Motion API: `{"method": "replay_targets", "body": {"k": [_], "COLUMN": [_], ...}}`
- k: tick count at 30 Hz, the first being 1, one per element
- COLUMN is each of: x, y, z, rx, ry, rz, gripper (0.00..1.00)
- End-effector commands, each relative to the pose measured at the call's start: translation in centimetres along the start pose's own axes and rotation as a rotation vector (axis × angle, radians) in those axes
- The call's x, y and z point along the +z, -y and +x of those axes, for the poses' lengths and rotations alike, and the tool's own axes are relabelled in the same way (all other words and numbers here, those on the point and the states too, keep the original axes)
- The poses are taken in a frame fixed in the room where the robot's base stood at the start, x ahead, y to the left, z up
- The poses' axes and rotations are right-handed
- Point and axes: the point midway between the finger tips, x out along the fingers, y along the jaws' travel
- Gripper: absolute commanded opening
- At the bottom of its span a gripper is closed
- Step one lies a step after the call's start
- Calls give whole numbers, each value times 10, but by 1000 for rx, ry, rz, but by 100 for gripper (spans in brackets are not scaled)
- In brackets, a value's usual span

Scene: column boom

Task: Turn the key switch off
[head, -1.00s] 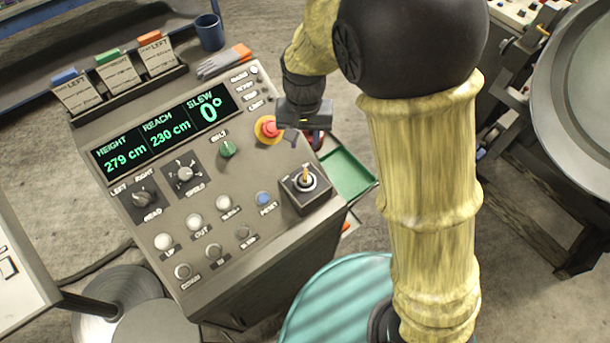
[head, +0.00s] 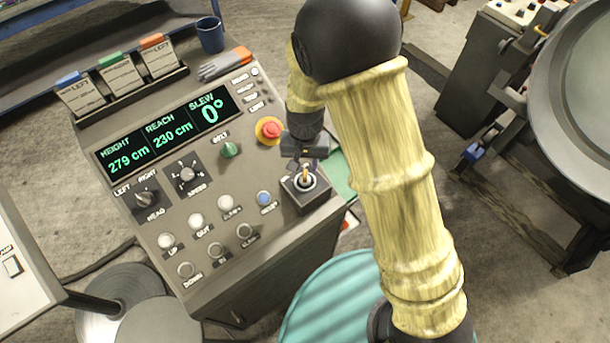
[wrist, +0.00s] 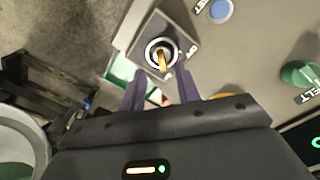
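The key switch (head: 307,182) is a dark square block with a silver ring, on the near right corner of the console. A yellow-orange key stands in its ring. In the wrist view the key (wrist: 162,60) points roughly up and down the picture, and lettering by the ring is only partly readable. My gripper (head: 302,166) is just above and behind the key in the head view. In the wrist view my gripper (wrist: 161,90) is open, with its two purple-grey fingers apart and the key beyond their tips, roughly between them. Nothing is held, and contact is not visible.
The console (head: 140,105) carries a red emergency stop (head: 268,130), a green belt knob (head: 230,150), a blue reset button (head: 264,198) and several other buttons close by. Its display reads slew 0°. A green tray (head: 340,172) lies beyond the right edge.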

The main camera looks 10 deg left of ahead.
Motion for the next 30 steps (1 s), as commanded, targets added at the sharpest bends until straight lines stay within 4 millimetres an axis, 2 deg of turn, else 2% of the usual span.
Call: {"method": "replay_targets", "body": {"k": [9,15,21,28,30], "x": [0,0,0,0,0], "y": [0,0,0,0,0], "z": [46,70,80,80,80], "rx": [2,1,-1,-1,-1], "ry": [3,1,-1,-1,-1], "rz": [0,1,0,0,0], "gripper": [33,33,33,33,19]}}
